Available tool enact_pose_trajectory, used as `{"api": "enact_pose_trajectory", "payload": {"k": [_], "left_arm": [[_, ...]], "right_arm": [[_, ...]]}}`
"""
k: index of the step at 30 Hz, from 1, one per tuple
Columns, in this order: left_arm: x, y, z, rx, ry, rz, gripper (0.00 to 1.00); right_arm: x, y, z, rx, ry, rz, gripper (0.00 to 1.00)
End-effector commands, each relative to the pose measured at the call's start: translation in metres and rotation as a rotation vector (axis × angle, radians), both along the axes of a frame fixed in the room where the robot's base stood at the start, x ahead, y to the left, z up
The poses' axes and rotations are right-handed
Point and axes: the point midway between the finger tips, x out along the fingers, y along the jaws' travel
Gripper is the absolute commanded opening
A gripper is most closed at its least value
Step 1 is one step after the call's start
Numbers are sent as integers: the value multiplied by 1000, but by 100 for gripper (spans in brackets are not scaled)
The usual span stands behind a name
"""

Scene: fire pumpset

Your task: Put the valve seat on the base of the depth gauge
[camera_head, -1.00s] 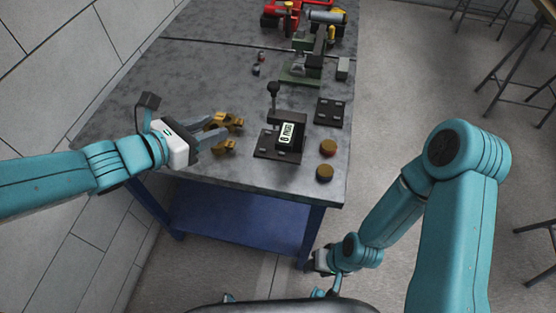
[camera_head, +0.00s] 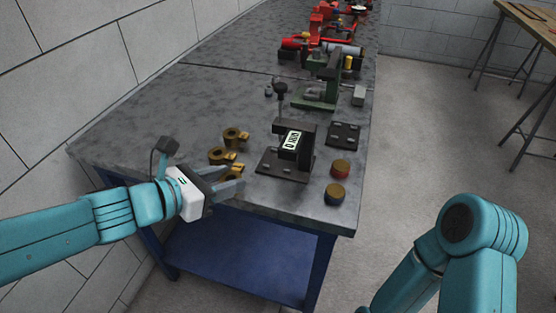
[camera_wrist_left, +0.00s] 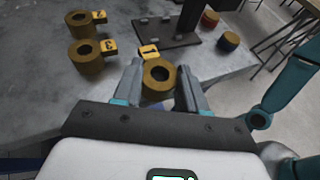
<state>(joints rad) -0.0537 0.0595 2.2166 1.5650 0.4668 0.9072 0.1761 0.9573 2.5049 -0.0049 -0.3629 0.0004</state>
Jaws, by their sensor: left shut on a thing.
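My left gripper (camera_head: 236,180) is shut on a brass ring-shaped valve seat (camera_wrist_left: 158,78) with a yellow tag marked 1. In the head view this seat (camera_head: 231,171) shows partly behind the fingers, near the table's front edge. Two similar seats stand on the table beyond it, tagged 2 (camera_wrist_left: 80,24) and 3 (camera_wrist_left: 87,57). The depth gauge (camera_head: 294,142), with a lit display, stands to the right of the gripper on a dark flat base (camera_head: 270,163). The held seat is apart from this base. My right gripper is out of view.
A dark slotted plate (camera_head: 344,134) lies right of the gauge. Two round brass-topped pieces, one red-sided (camera_head: 340,168) and one blue-sided (camera_head: 335,193), stand near the right edge. A green vise-like device (camera_head: 318,92) stands farther back. Bare tabletop lies left of the seats.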

Motion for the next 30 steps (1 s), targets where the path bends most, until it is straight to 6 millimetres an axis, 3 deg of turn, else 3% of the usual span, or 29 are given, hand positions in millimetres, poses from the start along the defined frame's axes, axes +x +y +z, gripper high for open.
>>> {"api": "enact_pose_trajectory", "payload": {"k": [6, 21, 23, 30], "left_arm": [[43, -47, 0, 0, 0, -3, 0], [94, -101, 1, -1, -1, 0, 0], [93, -98, -14, 0, 1, 3, 0], [93, -98, -14, 0, -1, 2, 0]], "right_arm": [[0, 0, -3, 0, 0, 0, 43], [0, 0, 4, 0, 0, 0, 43], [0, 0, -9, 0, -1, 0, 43], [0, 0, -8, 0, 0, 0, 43]]}}
